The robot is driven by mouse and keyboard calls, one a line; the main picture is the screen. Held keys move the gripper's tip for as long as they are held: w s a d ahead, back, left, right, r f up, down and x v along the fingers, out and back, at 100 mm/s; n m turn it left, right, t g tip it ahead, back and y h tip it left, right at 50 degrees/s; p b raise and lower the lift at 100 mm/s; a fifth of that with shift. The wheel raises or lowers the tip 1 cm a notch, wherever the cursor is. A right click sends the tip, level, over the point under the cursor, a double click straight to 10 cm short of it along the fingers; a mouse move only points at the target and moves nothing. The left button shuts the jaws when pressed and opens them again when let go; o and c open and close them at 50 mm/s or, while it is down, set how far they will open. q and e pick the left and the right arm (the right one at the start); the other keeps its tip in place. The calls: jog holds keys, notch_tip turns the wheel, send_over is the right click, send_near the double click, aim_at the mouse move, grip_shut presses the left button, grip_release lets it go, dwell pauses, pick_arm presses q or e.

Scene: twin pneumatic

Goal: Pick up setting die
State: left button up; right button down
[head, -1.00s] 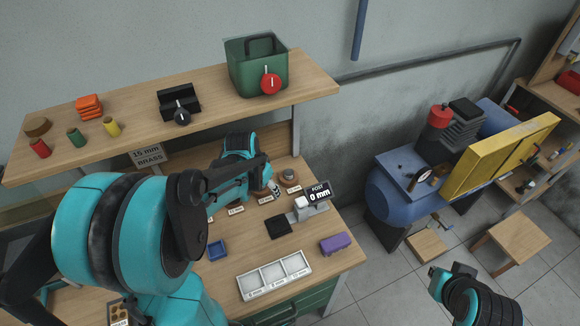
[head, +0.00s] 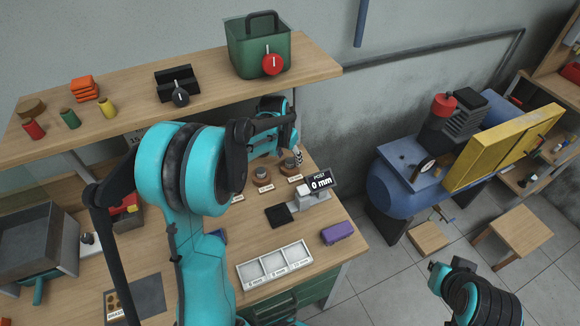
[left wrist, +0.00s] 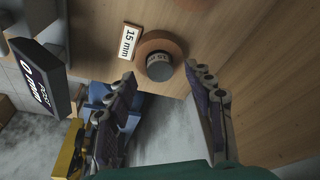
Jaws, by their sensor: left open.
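The setting die, a short grey metal cylinder (left wrist: 159,68), sits upright on a round wooden base (left wrist: 172,42) beside a label reading 15 mm (left wrist: 128,41) in the left wrist view. In the head view this die (head: 289,163) stands near the bench's right end. My left gripper (left wrist: 162,78) is open, its fingers on either side of the die in the picture, with nothing held. I cannot tell the remaining gap. In the head view my left gripper (head: 298,156) is beside the die. My right gripper (head: 440,272) hangs at lower right; its jaws are unclear.
Another die (head: 261,173) stands left of this one. A POST display reading 0 mm (head: 320,181) is close by on the right. A white compartment tray (head: 275,266) and purple block (head: 337,233) lie nearer. A shelf (head: 215,92) with a green box (head: 257,48) overhangs the bench.

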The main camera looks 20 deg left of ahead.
pick_arm(q)
jog(key=shift+x, duration=1.2)
jog(key=shift+r, duration=0.1)
grip_shut()
